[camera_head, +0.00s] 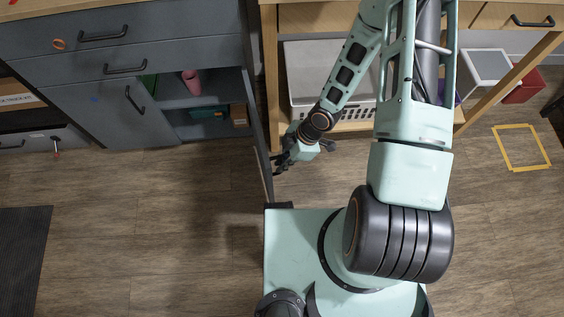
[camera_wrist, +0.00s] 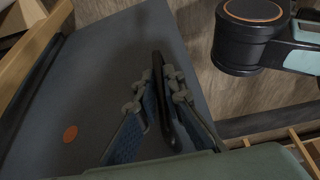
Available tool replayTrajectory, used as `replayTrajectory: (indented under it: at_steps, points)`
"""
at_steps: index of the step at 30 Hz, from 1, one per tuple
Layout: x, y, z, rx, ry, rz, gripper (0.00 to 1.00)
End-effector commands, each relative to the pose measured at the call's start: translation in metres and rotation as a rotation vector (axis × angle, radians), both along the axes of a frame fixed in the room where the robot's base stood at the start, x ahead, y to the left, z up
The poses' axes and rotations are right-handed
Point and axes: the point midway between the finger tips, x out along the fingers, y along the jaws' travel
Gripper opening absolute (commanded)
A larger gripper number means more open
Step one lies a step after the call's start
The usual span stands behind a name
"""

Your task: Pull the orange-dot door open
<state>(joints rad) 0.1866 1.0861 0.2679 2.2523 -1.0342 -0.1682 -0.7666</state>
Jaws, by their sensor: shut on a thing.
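The orange-dot door is swung out from the grey cabinet (camera_head: 60,75), and the head view shows the door (camera_head: 260,130) nearly edge-on. The cabinet's right compartment stands open beside it. In the wrist view, the door's grey face (camera_wrist: 95,75) carries an orange dot (camera_wrist: 70,134) at lower left. My gripper (camera_head: 281,161) is at the door's right side, near its outer end. In the wrist view, my gripper (camera_wrist: 155,100) is shut on the black door handle (camera_wrist: 158,75), with a finger on each side. Its grip on the handle is hard to make out in the head view.
Inside the compartment are a pink cup (camera_head: 191,82), a teal box (camera_head: 209,112) and a brown box (camera_head: 239,115). A wooden workbench (camera_head: 271,80) with a grey crate (camera_head: 300,75) stands right of the door. Floor left of my base is clear, with a dark mat (camera_head: 22,255) at far left.

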Motion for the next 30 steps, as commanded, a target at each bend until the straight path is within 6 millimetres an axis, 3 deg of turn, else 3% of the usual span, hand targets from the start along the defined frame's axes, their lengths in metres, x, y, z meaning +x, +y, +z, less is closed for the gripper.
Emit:
replayTrajectory:
  at_steps: [1, 2, 3, 16, 30]
  points:
    - [0.003, 0.001, 0.001, 0.003, -0.006, -0.002, 0.00]
    - [0.003, 0.001, 0.001, 0.003, -0.007, -0.001, 0.11]
    - [0.003, 0.001, 0.001, 0.003, -0.007, -0.001, 0.16]
    - [0.002, -0.002, 0.006, 0.003, -0.003, -0.002, 0.16]
    - [0.006, -0.019, 0.048, 0.003, -0.004, -0.004, 0.16]
